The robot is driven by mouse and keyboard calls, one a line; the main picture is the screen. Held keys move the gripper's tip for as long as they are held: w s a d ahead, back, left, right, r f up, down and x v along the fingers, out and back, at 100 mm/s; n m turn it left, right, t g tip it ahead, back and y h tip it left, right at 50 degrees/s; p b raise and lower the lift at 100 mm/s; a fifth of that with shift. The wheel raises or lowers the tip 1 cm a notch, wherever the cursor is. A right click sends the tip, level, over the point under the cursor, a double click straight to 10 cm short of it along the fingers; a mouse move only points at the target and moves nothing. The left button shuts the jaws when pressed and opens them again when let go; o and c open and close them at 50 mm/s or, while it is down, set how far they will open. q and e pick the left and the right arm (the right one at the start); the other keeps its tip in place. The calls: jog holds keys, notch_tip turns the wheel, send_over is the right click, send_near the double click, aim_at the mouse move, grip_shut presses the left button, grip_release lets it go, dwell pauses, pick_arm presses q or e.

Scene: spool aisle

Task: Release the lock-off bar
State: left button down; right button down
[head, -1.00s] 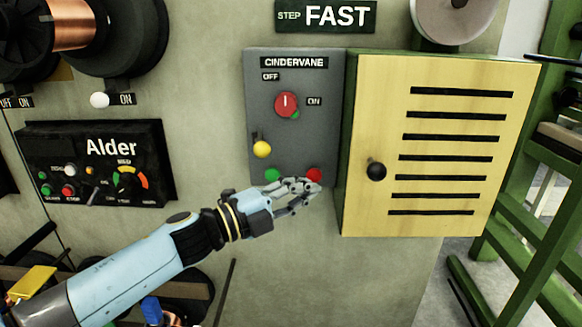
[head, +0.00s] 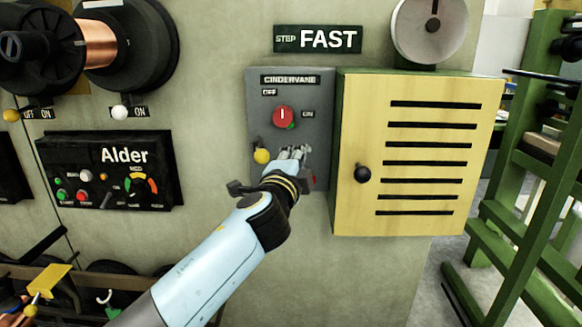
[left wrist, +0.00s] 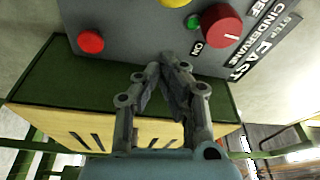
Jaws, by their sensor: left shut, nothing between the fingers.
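The grey Cindervane panel (head: 262,96) has a red rotary switch (head: 283,117) with its white mark upright, between OFF and ON labels. A yellow ball knob (head: 261,156) on a short dark lever sits at its lower left. I cannot tell whether this is the lock-off bar. My left gripper (head: 297,152) is shut and empty in front of the panel, just right of the yellow knob, covering the lower buttons. In the left wrist view its fingertips (left wrist: 175,62) meet near the panel; the red switch (left wrist: 222,25) and a red button (left wrist: 90,41) show clear of them.
A yellow slotted cabinet door (head: 415,150) with a black knob (head: 362,174) projects right of the panel. The black Alder box (head: 110,170) and wire spools (head: 100,42) are at left. A green rack (head: 525,170) stands at far right. Bare wall lies below the panel.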

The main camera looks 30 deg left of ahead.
aim_at(260, 152)
pick_arm(q)
jog(key=a, duration=0.1)
jog(key=s+a, duration=0.2)
jog(key=shift+a+f, duration=0.15)
jog(key=shift+f, duration=0.25)
pick_arm(e)
jog(key=shift+s+d+r, duration=0.15)
jog(key=shift+s+d, duration=0.1)
jog(key=shift+d, duration=0.2)
pick_arm(q)
jog(key=h, duration=0.1)
jog(key=s+a+m+h, duration=0.1)
jog(key=shift+s+f+m+t+h, duration=0.1)
jog(key=shift+s+m+t+h, duration=0.1)
jog(key=shift+m+t+h, duration=0.1)
pick_arm(e)
jog(key=shift+f, duration=0.3)
jog(key=shift+a, duration=0.1)
